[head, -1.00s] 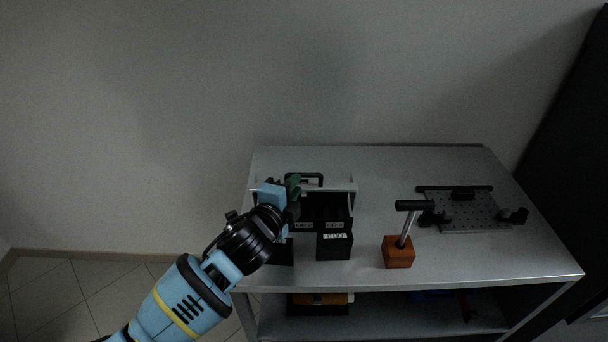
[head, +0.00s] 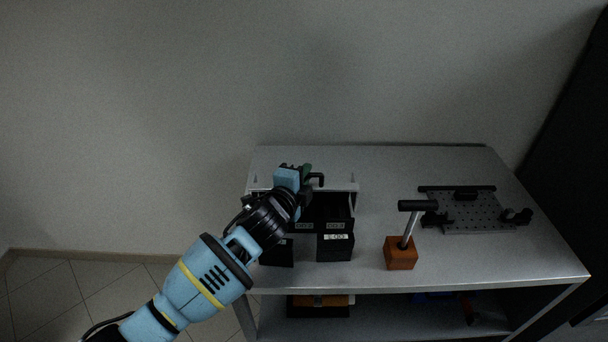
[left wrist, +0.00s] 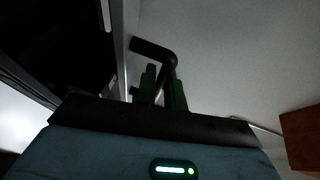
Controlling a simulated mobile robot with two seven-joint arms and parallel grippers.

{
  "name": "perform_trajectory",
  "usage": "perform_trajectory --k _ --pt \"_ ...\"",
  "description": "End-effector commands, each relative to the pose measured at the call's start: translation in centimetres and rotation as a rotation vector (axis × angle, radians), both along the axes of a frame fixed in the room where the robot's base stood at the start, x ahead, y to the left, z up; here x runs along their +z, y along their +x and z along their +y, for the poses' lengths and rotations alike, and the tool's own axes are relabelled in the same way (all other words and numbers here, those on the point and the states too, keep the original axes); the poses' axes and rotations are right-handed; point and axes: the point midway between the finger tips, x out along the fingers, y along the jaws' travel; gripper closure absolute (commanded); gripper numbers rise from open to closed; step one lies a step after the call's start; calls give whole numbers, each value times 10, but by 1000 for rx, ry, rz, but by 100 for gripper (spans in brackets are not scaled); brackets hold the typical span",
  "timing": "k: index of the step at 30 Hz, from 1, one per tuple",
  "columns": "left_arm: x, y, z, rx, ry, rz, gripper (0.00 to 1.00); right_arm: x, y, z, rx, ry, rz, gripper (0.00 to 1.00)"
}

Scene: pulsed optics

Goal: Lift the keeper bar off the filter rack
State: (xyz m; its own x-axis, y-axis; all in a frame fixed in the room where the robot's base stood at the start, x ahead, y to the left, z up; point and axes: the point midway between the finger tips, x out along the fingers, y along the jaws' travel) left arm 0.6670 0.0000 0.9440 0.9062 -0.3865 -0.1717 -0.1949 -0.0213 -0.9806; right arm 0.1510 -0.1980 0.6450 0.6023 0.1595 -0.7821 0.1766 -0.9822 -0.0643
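The filter rack (head: 335,246) is a black box with labelled front blocks, standing at the left of the grey table. The keeper bar (head: 340,187) is a pale strip across its top, with a black handle (head: 318,178). My left gripper (head: 305,173) is at the handle and hides its left part. In the left wrist view the green fingers (left wrist: 162,88) stand on either side of the black handle (left wrist: 154,50), with little gap. Whether they press on it I cannot tell. The bar looks seated on the rack. My right gripper is not in view.
An orange block with a black-topped T-handle (head: 400,255) stands right of the rack. A perforated grey plate with black fittings (head: 472,212) lies farther right. The table (head: 400,165) is clear behind them. A lower shelf (head: 385,328) holds other items.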

Motion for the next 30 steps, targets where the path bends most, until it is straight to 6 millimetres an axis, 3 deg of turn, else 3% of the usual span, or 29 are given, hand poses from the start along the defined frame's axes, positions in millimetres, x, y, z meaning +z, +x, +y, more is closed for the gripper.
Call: perform_trajectory --k 17,30 --pt "5 5 0 0 1 -3 100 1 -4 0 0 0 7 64" --pt "18 43 0 1 1 -4 100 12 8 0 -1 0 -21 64"
